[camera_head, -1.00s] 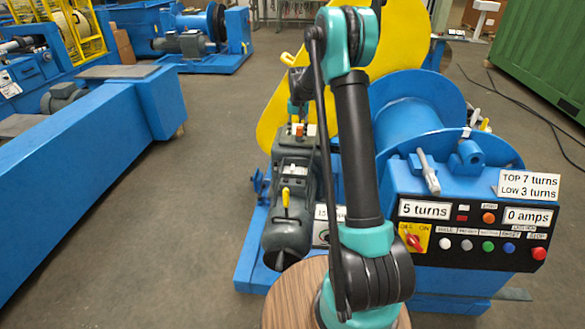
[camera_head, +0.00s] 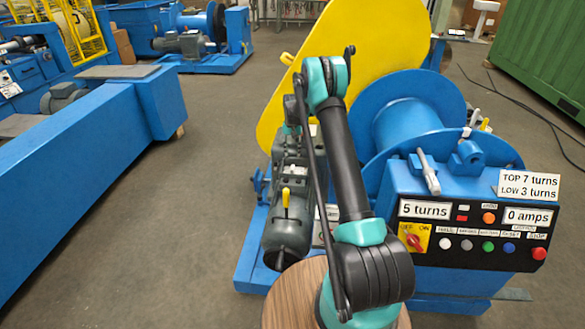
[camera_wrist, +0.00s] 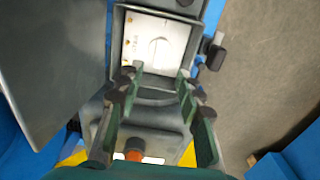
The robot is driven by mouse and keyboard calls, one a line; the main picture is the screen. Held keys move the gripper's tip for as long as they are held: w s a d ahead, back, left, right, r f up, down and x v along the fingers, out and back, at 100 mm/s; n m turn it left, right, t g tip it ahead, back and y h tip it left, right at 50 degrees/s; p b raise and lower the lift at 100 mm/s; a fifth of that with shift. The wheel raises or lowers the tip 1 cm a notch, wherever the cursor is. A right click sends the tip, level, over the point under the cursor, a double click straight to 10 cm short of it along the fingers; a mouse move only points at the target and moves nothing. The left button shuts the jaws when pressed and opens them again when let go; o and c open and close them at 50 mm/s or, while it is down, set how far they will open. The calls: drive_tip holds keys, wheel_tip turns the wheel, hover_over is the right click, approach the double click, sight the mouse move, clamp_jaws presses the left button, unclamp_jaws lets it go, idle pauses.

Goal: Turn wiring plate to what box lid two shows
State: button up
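The pale wiring plate (camera_wrist: 152,42) shows in the wrist view, inside an open square grey box; it has a round mark in its middle and small marks along its left side. My gripper (camera_wrist: 157,82) is open, with its two fingers spread near the lower edge of the box. Nothing is seen between the fingertips, and I cannot tell their height above the plate. In the head view the gripper is mostly hidden behind my arm, over the dark grey motor (camera_head: 290,220). I cannot make out box lid two or its drawing.
A large grey panel (camera_wrist: 45,60) stands left of the box in the wrist view. The yellow guard (camera_head: 290,100), blue drum (camera_head: 405,120) and control panel (camera_head: 465,235) reading "5 turns" and "0 amps" surround my arm.

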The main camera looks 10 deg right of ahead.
sight(293, 167)
wheel_tip(293, 167, down, 10)
drive_tip(key=shift+r, duration=0.15)
idle(0.3)
clamp_jaws()
